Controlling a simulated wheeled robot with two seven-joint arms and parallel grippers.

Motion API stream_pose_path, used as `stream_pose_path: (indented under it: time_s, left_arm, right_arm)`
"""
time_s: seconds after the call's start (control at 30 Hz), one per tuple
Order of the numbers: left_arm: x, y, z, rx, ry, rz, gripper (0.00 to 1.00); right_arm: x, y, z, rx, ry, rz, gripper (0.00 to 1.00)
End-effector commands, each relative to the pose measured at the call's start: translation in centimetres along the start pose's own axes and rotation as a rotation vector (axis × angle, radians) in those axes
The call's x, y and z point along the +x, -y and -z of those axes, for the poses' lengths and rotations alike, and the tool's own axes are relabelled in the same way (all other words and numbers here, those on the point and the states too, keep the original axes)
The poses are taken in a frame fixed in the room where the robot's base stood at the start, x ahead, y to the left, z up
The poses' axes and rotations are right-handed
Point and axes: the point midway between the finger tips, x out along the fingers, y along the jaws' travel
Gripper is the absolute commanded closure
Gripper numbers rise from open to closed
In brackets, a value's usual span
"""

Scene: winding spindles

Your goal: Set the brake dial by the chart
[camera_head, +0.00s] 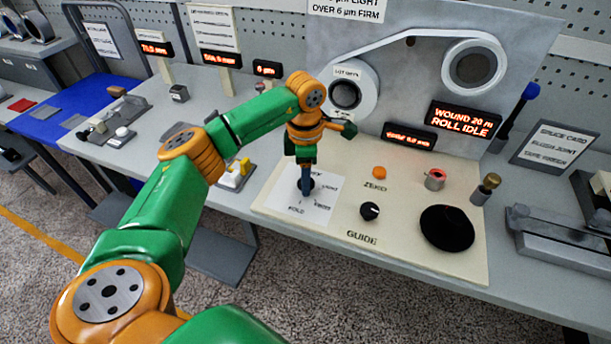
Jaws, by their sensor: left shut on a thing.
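The brake dial (311,184) is a small dark knob on a white plate (288,205) at the left of the cream panel. Labels around it seem to read LIGHT, FIRM and HOLD. My left gripper (305,190) points straight down and is shut on the dial, hiding most of it and its pointer. The chart (346,10) is a white sign at the top edge, partly cut off; its visible lines read "µm LIGHT" and "OVER 6 µm FIRM". A small red display (267,69) behind my arm seems to read 6 µm. My right gripper is out of view.
The cream panel (400,240) also carries a GUIDE knob (369,211), an orange ZERO button (379,172), a red button (435,179) and a black disc (447,228). A display (464,120) reads WOUND 20 m, ROLL IDLE. White rolls (474,68) stand on the upright plate behind.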

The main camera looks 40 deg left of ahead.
Motion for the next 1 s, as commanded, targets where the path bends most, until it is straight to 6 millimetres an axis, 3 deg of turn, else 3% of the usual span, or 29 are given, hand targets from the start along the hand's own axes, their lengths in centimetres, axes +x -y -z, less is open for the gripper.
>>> stream_pose_path:
  time_s: [0.37, 1.0]
  left_arm:
    - [-0.1, 0.0, -0.1, -0.206, 0.002, 0.002, 1.0]
    - [-0.1, 0.0, -0.1, -0.814, 0.0, 0.001, 1.0]
  right_arm:
    - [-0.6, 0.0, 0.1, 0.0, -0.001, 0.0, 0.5]
    - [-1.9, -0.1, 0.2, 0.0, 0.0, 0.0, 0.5]
